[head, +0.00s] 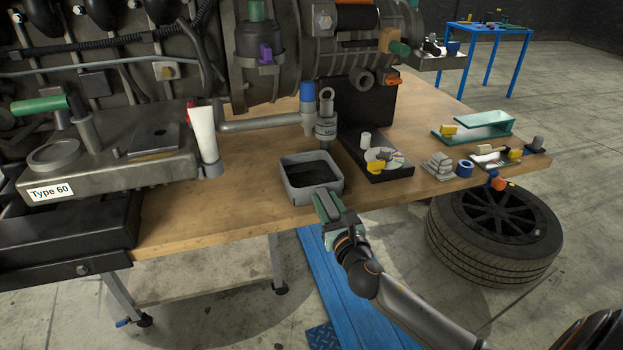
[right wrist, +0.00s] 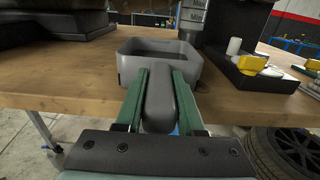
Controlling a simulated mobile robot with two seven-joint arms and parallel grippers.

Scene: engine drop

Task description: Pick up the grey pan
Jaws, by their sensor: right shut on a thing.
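The grey pan (head: 311,181) is a square, open-topped tray with a dark inside. It sits at the front edge of the wooden workbench, with its handle pointing out past the edge. My right gripper (head: 332,208) comes from below right and is shut on the handle. In the right wrist view the two green fingers (right wrist: 158,100) lie on either side of the grey handle (right wrist: 159,105), and the pan (right wrist: 160,62) stands just beyond them. The pan looks level and I cannot tell whether it touches the bench. My left gripper is not in view.
The wooden bench (head: 225,195) holds an engine (head: 265,55), a black tray (head: 375,160), a blue tape roll (head: 465,168) and a grey Type 60 box (head: 110,165). A tire (head: 495,235) lies on the floor at right. A metal post (head: 326,120) stands close behind the pan.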

